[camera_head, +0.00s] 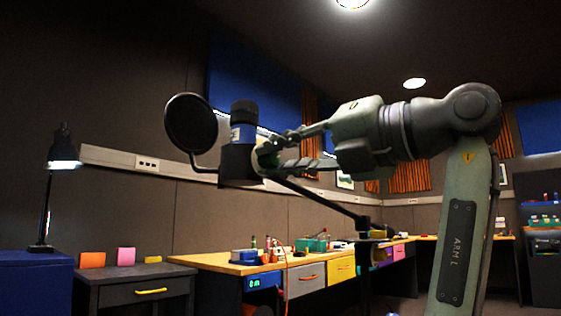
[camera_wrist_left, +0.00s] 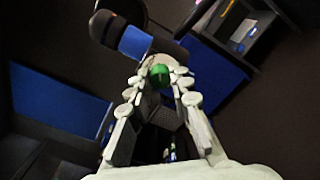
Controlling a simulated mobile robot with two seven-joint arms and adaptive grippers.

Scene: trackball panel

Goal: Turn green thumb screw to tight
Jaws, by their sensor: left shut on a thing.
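The green thumb screw (camera_wrist_left: 159,75) shows in the left wrist view between my fingertips, beside a dark microphone with a blue band (camera_wrist_left: 130,40). My left gripper (camera_wrist_left: 158,82) is shut on the screw. In the head view my left gripper (camera_head: 272,152) meets the right side of the upright microphone (camera_head: 240,165), and the fingers mostly hide the screw there. Its marking for tight or loose cannot be read. My right gripper is in neither view.
A round pop filter (camera_head: 190,123) stands left of the microphone. A dark boom arm (camera_head: 325,203) slants down to the right below my gripper. A wooden desk (camera_head: 222,262) with small items lies beyond. A lamp (camera_head: 63,160) stands at the left.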

